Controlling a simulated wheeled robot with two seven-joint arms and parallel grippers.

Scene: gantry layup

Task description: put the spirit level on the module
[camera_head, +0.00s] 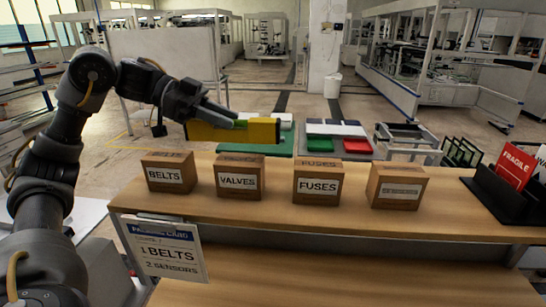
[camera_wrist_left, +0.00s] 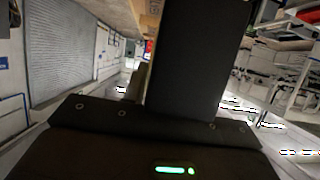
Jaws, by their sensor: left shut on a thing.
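The yellow spirit level (camera_head: 262,131) is held roughly horizontal in the air, above and behind the row of boxes. My left gripper (camera_head: 228,119) is shut on it, with its dark fingers across the level's upper middle. The left wrist view is mostly filled by my own dark gripper parts, and I cannot make out the level clearly there. I cannot tell for sure which thing is the module. My right gripper is not in view.
A wooden shelf (camera_head: 300,207) carries cardboard boxes marked BELTS (camera_head: 169,174), VALVES (camera_head: 239,181) and FUSES (camera_head: 317,184), plus another box (camera_head: 397,188). A black rack (camera_head: 497,197) holds a red FRAGILE card (camera_head: 515,166). A card (camera_head: 165,252) hangs at the front left. The lower shelf's visible part is clear.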

